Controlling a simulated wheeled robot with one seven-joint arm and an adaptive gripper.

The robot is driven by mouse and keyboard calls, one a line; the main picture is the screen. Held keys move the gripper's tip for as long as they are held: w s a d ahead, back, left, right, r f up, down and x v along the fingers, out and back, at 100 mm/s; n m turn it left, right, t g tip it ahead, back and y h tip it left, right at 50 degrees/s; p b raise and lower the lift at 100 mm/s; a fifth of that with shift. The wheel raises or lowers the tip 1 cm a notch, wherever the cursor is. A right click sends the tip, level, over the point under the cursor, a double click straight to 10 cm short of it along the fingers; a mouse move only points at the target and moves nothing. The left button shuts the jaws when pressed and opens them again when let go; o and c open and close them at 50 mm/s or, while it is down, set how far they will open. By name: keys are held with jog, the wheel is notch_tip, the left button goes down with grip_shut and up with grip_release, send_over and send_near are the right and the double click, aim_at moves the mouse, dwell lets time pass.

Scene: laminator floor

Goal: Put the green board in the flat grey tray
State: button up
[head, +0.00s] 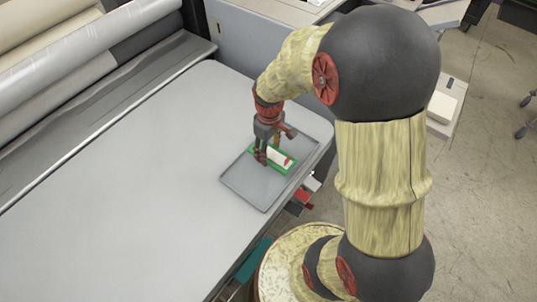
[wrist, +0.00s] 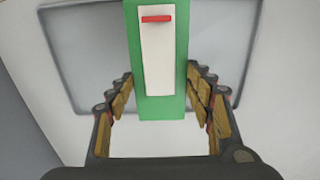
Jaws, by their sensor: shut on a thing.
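The green board (head: 285,168), with a white panel and a small red bar, is over the flat grey tray (head: 257,191). My gripper (head: 263,158) points down and is shut on the board. In the wrist view the board (wrist: 138,60) hangs between the fingers of my gripper (wrist: 168,90), with the tray (wrist: 80,60) behind it. The board's far end is cut off by the frame's top edge. I cannot tell whether its underside touches the tray floor.
The tray lies near the right edge of a wide grey table (head: 120,190). Large rollers (head: 90,50) run along the table's far left. A small red item (head: 304,197) and a white one are below the table's right edge. The table left of the tray is clear.

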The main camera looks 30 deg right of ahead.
jog(key=shift+w+d+f, duration=0.2)
jog(key=shift+w+f, duration=0.2)
jog(key=shift+f, duration=0.2)
jog(key=shift+w+d+f, duration=0.2)
jog(key=shift+w+f, duration=0.2)
jog(key=shift+f, duration=0.2)
jog(key=shift+w+f+b, duration=0.1)
jog(key=shift+f+b, duration=0.3)
jog(key=shift+f, duration=1.15)
jog(key=shift+f, duration=0.1)
jog(key=o, duration=1.2)
jog(key=shift+c, duration=0.2)
